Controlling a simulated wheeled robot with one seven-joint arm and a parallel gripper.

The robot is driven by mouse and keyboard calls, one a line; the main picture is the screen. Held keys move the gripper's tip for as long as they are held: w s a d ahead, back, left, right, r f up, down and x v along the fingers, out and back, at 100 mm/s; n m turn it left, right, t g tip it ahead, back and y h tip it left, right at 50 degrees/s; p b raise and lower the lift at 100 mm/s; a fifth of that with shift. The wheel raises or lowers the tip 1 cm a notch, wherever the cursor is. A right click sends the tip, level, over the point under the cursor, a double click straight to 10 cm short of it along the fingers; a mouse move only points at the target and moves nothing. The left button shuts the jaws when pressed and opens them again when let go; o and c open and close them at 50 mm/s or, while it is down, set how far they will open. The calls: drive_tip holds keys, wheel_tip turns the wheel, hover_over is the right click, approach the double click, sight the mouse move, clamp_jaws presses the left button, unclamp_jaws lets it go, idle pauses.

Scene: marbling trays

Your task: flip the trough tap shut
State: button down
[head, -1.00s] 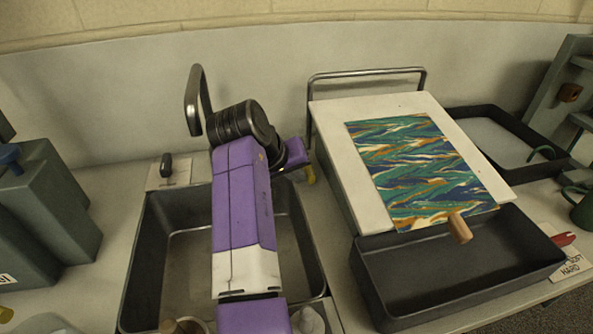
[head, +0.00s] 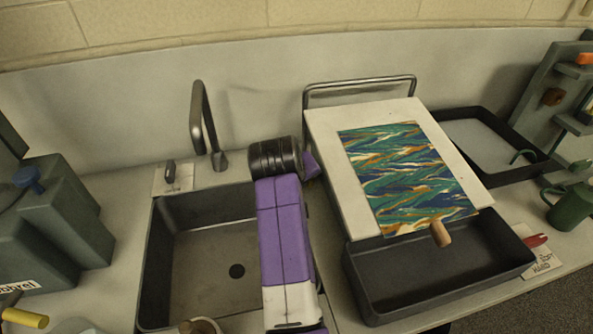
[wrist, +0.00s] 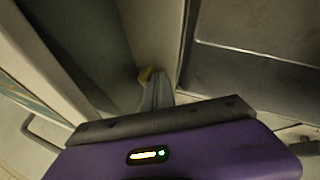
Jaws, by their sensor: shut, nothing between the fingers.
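The grey metal trough tap (head: 200,115) rises at the back of the dark trough (head: 151,265), its bent spout upright. A small dark lever (head: 170,172) stands upright on a pale labelled plate (head: 185,186) left of the spout; its label is too small to read. My gripper is hidden behind my arm in the head view, right of the trough. In the wrist view my gripper (wrist: 150,78) is shut and empty, with a yellow tip, pointing down beside the trough (wrist: 262,55). The lever is not seen in the wrist view.
A white board (head: 325,140) with a marbled sheet (head: 400,175) stands right of my arm, with a metal rail (head: 360,82) behind. A dark tray (head: 440,280) lies before it. Grey-green containers (head: 60,215) stand at left. The counter between trough and board is narrow.

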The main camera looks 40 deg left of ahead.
drive_tip(key=shift+w+d+r+n+g+y+p, duration=0.15)
drive_tip(key=shift+d+n+y+p, duration=0.1)
drive_tip(key=shift+n+p, duration=0.2)
drive_tip(key=shift+w+d+n+g+y+p, duration=0.15)
drive_tip(key=shift+n+y+p, duration=0.1)
drive_tip(key=shift+n+p, duration=0.2)
drive_tip(key=shift+d, duration=0.1)
drive_tip(key=shift+d+f+p, duration=0.15)
drive_tip(key=shift+f+p, duration=0.05)
drive_tip(key=shift+p, duration=0.1)
